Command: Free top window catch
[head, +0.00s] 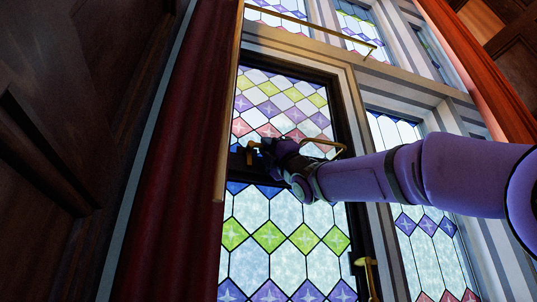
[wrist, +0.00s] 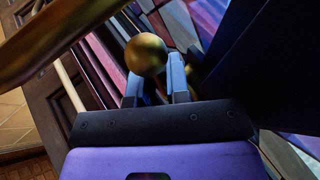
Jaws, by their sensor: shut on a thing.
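The brass top catch (head: 330,143) shows as a bent bar by the right stile of the upper stained-glass pane, partly hidden behind my purple arm. A second brass catch (head: 367,276) is lower on the same frame. My gripper (head: 256,152) is at the dark rail between the upper and lower panes. In the wrist view, a round brass knob (wrist: 146,54) is at the tips of my two fingers (wrist: 157,82), and my gripper is shut on it. A thick curved brass bar (wrist: 62,38) crosses the upper left, close to the camera. Where the knob joins the catch is hidden.
A dark red curtain (head: 180,150) hangs left of the window, with a dark wooden panel (head: 60,130) beyond. A thin brass rail (head: 310,28) runs above. Fixed stained-glass panes (head: 425,235) stand at the right, behind my arm.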

